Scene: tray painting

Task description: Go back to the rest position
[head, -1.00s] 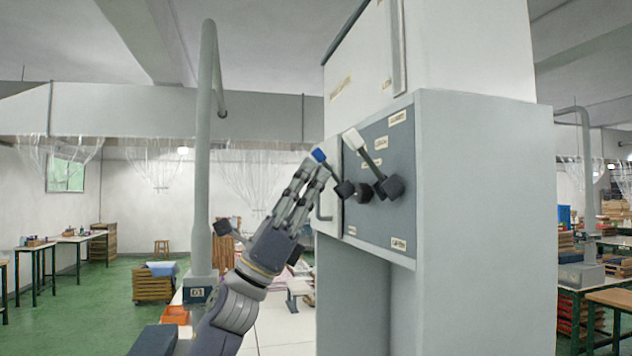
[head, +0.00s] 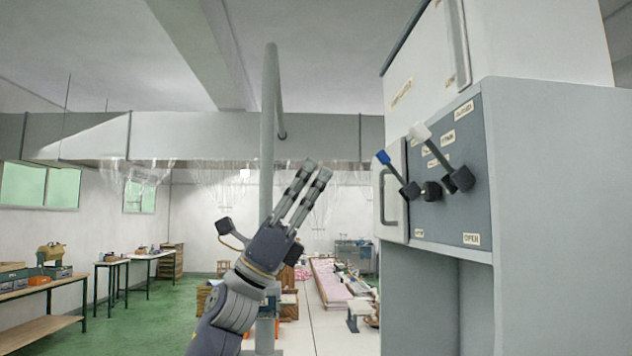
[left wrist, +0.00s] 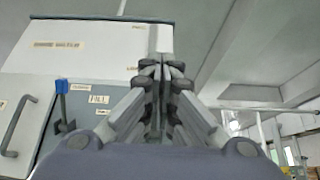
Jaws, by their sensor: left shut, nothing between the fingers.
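My left gripper (head: 316,172) is raised in the middle of the head view, its fingers pointing up and to the right. It is shut and empty, and apart from the grey control cabinet (head: 550,150) to its right. In the left wrist view the fingertips (left wrist: 161,72) are together with nothing between them. The cabinet's dark panel carries a blue-tipped lever (head: 396,172) and a white-tipped lever (head: 436,148), both tilted up and to the left. The blue tip also shows in the left wrist view (left wrist: 62,87). My right gripper is in neither view.
A grey vertical pipe (head: 268,130) stands behind my left arm. A cabinet door with a handle (head: 390,195) is left of the levers. Work tables (head: 125,262) stand far left on the green floor. The air between gripper and cabinet is free.

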